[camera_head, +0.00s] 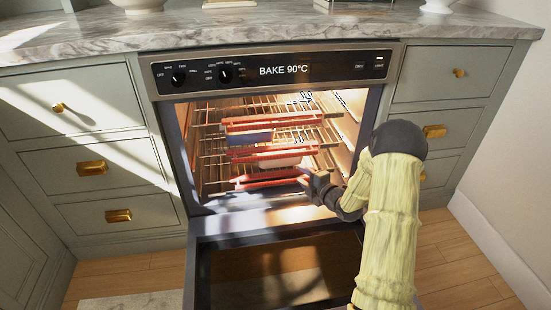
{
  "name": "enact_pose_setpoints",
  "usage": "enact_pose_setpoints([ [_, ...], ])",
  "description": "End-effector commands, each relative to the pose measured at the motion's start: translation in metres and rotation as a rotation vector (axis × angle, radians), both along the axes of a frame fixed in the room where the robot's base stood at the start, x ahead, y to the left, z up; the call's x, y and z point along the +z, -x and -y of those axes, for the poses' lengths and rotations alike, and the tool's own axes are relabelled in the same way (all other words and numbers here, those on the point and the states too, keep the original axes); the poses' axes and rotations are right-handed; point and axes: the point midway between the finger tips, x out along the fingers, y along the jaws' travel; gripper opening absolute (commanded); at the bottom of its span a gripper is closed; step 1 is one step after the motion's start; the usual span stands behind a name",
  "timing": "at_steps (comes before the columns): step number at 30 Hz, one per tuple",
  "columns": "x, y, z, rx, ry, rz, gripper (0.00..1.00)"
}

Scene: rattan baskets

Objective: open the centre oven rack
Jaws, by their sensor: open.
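The oven (167,100) stands open, and its door (275,275) is folded down at the front. Inside are wire racks with three red bars at different heights. The centre rack's red bar (275,153) is between an upper red bar (272,120) and a lower red bar (270,179). A blue dish and a pale dish show behind and below these bars. My gripper (303,173) is open at the right part of the oven mouth, near the right ends of the centre and lower bars. I cannot tell if its fingers touch either bar.
The control panel (275,71) reads "BAKE 90°C". Grey-green drawers with brass handles flank the oven, and a marble counter (330,25) lies above it. The lowered door takes up the floor space in front. Wooden floor (125,275) shows on both sides.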

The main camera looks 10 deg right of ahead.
Motion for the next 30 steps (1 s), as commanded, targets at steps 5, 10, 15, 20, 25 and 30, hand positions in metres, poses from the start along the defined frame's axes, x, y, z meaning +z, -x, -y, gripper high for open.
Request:
enact_pose_setpoints([
  [5, -0.003, -0.008, -0.004, 0.001, -0.001, 0.001, 0.41],
  [10, -0.008, -0.029, -0.014, 0.003, -0.001, 0.002, 0.41],
  [15, -0.014, -0.057, -0.025, 0.002, -0.002, 0.001, 0.41],
  [20, -0.020, -0.082, -0.036, 0.002, -0.001, 0.002, 0.41],
  [25, -0.025, -0.108, -0.046, 0.000, -0.001, 0.001, 0.41],
  [30, -0.030, -0.133, -0.057, 0.002, -0.003, 0.000, 0.41],
])
